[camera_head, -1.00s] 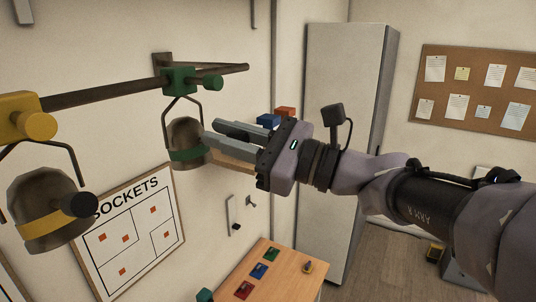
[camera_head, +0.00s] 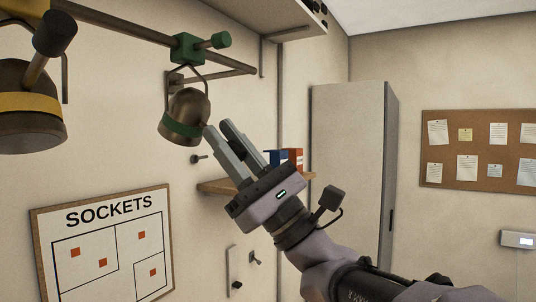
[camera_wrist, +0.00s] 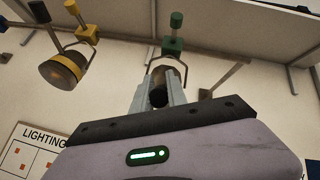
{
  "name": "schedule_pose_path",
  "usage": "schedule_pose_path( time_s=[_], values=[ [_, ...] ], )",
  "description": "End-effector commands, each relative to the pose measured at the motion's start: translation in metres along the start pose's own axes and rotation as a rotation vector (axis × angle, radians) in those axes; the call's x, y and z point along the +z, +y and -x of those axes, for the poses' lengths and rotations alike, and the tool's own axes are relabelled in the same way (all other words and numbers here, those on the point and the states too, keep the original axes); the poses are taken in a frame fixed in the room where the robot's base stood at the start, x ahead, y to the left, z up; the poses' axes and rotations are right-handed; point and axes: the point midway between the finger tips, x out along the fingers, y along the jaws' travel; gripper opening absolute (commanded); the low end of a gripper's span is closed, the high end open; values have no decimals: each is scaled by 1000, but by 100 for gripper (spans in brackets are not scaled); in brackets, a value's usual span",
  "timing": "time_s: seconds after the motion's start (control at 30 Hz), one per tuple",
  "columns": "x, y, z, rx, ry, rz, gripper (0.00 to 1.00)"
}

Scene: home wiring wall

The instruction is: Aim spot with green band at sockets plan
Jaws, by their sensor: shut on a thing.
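The spot with the green band (camera_head: 186,113) hangs in a wire yoke under a green clamp (camera_head: 187,48) on the wall rail. It is tilted, its banded mouth pointing down and slightly left. The SOCKETS plan (camera_head: 88,236), a framed sheet with orange squares, is on the wall below and left of it. My gripper (camera_head: 217,130) reaches up from the lower right and is shut on the spot, apparently by a dark-ended handle, which shows between the fingers in the wrist view (camera_wrist: 158,98). The exact contact is partly hidden.
A yellow-banded spot (camera_head: 28,120) hangs on the same rail (camera_head: 120,35) at the left. A small shelf (camera_head: 212,186) with blue and red items is behind my gripper. A tall cabinet (camera_head: 348,170) stands right. A LIGHTING plan (camera_wrist: 35,150) shows in the wrist view.

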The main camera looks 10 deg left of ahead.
Motion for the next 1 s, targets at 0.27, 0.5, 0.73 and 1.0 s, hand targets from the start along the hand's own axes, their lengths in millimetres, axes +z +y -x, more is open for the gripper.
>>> schedule_pose_path(
  time_s=[0.27, 0.5, 0.73, 1.0],
  values=[
    [-9, 3, 4, 2, 10, -4, 0],
    [-10, 4, 4, 3, 12, -4, 0],
    [-10, 4, 4, 3, 13, -4, 23],
    [-8, 3, 3, 2, 9, -3, 40]
  ],
)
